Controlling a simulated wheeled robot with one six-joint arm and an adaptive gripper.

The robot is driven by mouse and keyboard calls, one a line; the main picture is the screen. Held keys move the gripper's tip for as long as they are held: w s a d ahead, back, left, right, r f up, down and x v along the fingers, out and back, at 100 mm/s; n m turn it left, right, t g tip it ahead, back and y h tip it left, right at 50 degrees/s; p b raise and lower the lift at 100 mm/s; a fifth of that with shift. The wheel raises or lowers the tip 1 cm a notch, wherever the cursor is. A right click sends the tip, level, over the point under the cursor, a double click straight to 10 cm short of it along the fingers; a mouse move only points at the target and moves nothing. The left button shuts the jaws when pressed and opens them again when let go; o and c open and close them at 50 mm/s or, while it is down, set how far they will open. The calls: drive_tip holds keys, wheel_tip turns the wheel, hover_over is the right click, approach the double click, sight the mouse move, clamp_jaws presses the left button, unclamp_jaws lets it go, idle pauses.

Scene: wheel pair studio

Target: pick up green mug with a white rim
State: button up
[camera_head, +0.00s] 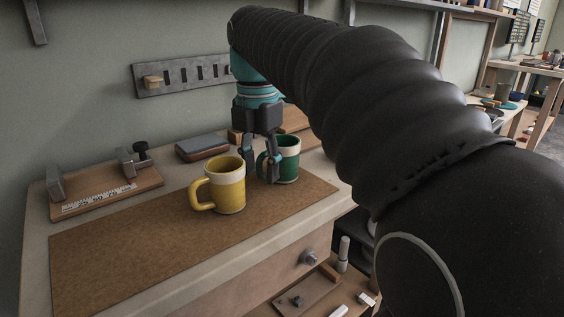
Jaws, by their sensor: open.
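The green mug with a white rim (289,161) stands upright on the brown mat (130,251) on the bench. My gripper (260,177) points down at the mug's left side, and one finger overlaps the mug's left edge in the picture. The fingers are apart, with the mug's handle seen around them. I cannot tell whether the fingers touch the mug. Part of the mug's left side is hidden behind my gripper.
A yellow mug with a cream rim (231,191) stands close to the left of my gripper. A wooden board with metal blocks and a scale (106,191) lies at left. A grey sharpening block (202,145) lies behind. The front left of the mat is clear.

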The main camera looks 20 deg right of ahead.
drive_tip(key=shift+f, duration=0.8)
drive_tip(key=shift+c, duration=0.3)
clamp_jaws()
drive_tip(key=shift+r, duration=0.55)
drive_tip(key=r, duration=0.2)
drive_tip(key=r+p, duration=0.1)
drive_tip(key=shift+w+d+r, duration=0.15)
drive_tip(key=shift+d+r, duration=0.2)
drive_tip(key=shift+r, duration=0.05)
drive_tip(key=w+d+r, duration=0.3)
drive_tip(key=d+r, duration=0.3)
drive_tip(key=d, duration=0.4)
drive_tip(key=shift+w+p, duration=0.4)
drive_tip(key=shift+p, duration=0.05)
